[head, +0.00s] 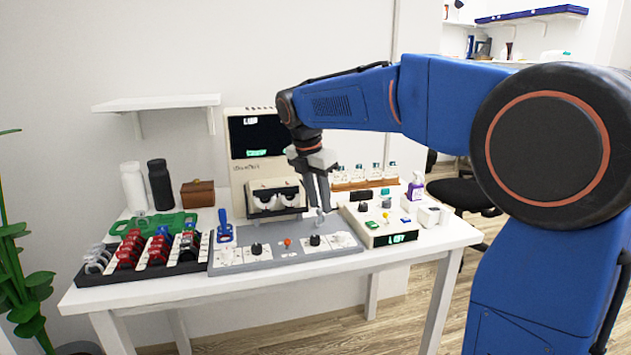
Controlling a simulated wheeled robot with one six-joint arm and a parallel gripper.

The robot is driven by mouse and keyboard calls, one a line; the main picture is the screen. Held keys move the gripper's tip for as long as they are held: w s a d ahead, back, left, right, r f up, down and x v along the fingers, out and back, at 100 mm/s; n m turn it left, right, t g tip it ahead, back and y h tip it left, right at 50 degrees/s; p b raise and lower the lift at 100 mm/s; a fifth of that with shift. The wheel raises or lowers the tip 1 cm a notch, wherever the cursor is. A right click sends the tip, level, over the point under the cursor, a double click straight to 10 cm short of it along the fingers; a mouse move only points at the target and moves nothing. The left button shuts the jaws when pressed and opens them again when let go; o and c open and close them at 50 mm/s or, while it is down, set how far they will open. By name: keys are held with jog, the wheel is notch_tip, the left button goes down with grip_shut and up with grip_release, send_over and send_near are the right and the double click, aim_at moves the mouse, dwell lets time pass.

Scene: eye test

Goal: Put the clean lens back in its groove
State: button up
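My gripper (321,207) points down over the right part of a grey panel (290,262) on the white table. Its two fingers look close together, and a small pale thing (320,217) shows at their tips. It is too small to tell whether this is a lens and whether the fingers grip it. A dark lens rack (190,267) with pale strips stands at the left of the table. It holds several red lenses (130,248), black ones and clear or grey ones (97,260). Its grooves are too small to tell which are empty.
A green case (150,222) lies behind the rack, beside a blue upright tool (224,228). A cream eye-test device (272,195) stands behind the panel. A control box with display (395,238) and a purple bottle (415,187) are at right. White and black bottles stand at back left.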

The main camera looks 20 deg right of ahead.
jog(key=v, duration=1.7)
jog(key=s+d+f+m+t+y, duration=0.1)
jog(key=s+d+f+m, duration=0.3)
jog(key=s+f+m, duration=0.3)
jog(key=s+d+f+m+y, duration=0.1)
jog(key=s+d+f+m, duration=0.35)
jog(key=s, duration=0.55)
jog(key=s+d+f+m+t, duration=0.2)
jog(key=s+f+m, duration=1)
jog(key=f, duration=0.7)
jog(key=shift+s+d, duration=0.2)
jog(key=shift+s, duration=0.9)
jog(key=shift+m, duration=0.25)
